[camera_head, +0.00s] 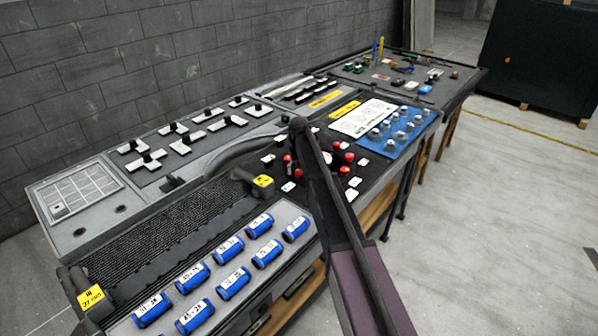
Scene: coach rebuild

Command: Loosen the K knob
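A dark panel (309,196) in the middle of the long bench carries several red knobs, with small white label plates around them. Red knobs show left (288,160) and right (349,158) of my arm. The label letters are too small to read, so I cannot tell which knob is K. My dark arm crosses the panel from the lower right and hides part of it. My gripper (299,124) is at the far end of the arm, seen from behind; its fingers cannot be made out, nor whether it touches a knob.
Blue labelled cylinders (233,283) lie on the near tray. A blue board (408,137) with several pale knobs is right of the panel. Black-handled switches (209,115) line the back. Small parts lie on the far table (455,87). Grey floor (500,220) on the right is clear.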

